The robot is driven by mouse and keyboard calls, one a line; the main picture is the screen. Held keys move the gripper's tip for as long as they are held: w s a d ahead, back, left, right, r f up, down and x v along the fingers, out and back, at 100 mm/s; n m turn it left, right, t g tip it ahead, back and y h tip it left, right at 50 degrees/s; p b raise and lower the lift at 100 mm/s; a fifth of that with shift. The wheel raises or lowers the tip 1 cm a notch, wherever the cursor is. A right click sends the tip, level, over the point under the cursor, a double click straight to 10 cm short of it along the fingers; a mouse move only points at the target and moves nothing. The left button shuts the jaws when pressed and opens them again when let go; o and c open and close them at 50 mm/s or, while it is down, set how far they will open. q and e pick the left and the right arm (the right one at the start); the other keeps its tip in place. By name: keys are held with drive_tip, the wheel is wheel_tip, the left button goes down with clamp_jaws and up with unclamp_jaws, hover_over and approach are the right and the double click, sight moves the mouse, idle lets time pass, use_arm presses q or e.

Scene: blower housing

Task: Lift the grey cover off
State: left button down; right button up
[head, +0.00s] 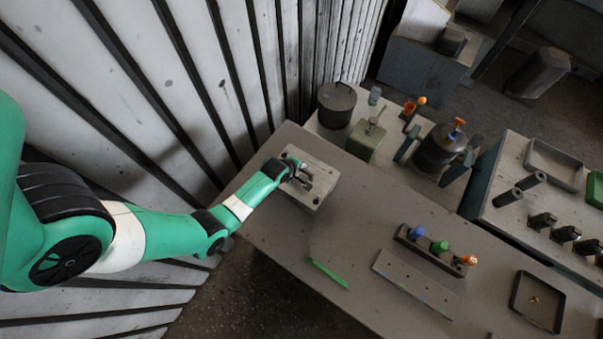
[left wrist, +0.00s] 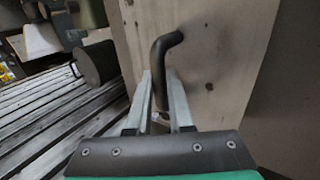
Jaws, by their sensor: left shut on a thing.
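The grey cover (head: 318,167) is a pale, flat-topped block at the left end of the long table in the head view. It also fills the upper middle of the left wrist view (left wrist: 215,50). A dark bent bar handle (left wrist: 165,45) stands on its top. My left gripper (head: 304,178) is over the cover, and its two fingers (left wrist: 160,85) are shut on the handle. My right gripper is not in view.
The long table (head: 350,235) carries a green strip (head: 327,273), a holed plate (head: 415,284), a rack with coloured knobs (head: 430,252) and a dark tray (head: 537,302). A dark pot (head: 337,105) and green canister (head: 365,139) stand behind. A slatted wall (head: 200,90) is close at left.

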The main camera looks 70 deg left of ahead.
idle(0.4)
use_arm(q)
drive_tip(key=shift+r, duration=0.55)
wheel_tip(320, 180, up, 9)
drive_tip(key=p, duration=0.8)
drive_tip(key=shift+r, duration=0.1)
